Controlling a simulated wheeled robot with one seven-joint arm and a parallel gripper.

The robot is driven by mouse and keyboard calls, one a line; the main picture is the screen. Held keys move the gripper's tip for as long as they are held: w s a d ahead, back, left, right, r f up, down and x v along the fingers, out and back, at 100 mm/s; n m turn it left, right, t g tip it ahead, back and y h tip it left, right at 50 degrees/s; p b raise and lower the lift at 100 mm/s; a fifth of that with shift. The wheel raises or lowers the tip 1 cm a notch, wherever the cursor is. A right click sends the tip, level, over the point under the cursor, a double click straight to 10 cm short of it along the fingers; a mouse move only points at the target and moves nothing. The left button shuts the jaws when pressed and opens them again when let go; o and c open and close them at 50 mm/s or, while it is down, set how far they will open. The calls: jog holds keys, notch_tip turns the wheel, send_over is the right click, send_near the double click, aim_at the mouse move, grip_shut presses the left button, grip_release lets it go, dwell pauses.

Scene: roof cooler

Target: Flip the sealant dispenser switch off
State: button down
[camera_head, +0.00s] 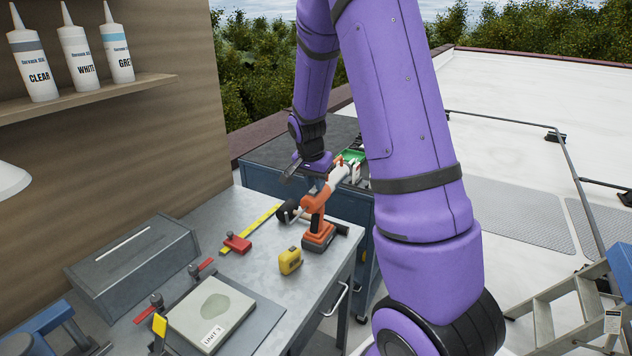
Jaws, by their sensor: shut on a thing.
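The sealant dispenser (314,205) is an orange and dark battery-powered tool standing upright on the grey workbench (213,212). Its battery base (319,237) rests on the bench top, and a whitish tube runs from its upper part to the back right. My purple arm reaches down from above, and my gripper (316,179) is at the top of the dispenser, shut on it. The fingertips are small and partly hidden here. The switch cannot be made out.
A yellow tape measure (290,261), red clamps (237,244) and a yellow rule (252,228) lie near the dispenser. A slab labelled UNIT 3 (210,314) and a grey box (133,268) are nearer. A blue-grey cabinet (262,181) stands behind. Sealant tubes (77,55) stand on the shelf.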

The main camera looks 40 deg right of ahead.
aim_at(310, 195)
dwell(0.4)
jog(key=c, duration=1)
grip_release()
jog(key=shift+c, duration=0.2)
jog(key=shift+r, duration=0.15)
jog(key=v, duration=1)
jog(key=shift+a+r, duration=0.2)
jog(key=shift+r, duration=0.05)
jog(key=shift+s+a+r, duration=0.1)
jog(key=s+a+r+n+t+y, duration=0.25)
jog(key=s+a+r+n, duration=0.45)
jog(key=s+a+r, duration=0.4)
jog(key=s+a+n+t, duration=0.1)
jog(key=s+a+n, duration=0.2)
jog(key=s, duration=0.4)
jog(key=s+a+r+n, duration=0.1)
jog(key=s+a+n, duration=0.2)
jog(key=s, duration=0.4)
jog(key=shift+a+r+n+t, duration=0.25)
jog(key=shift+r+n+t, duration=0.05)
jog(key=shift+n+t, duration=0.1)
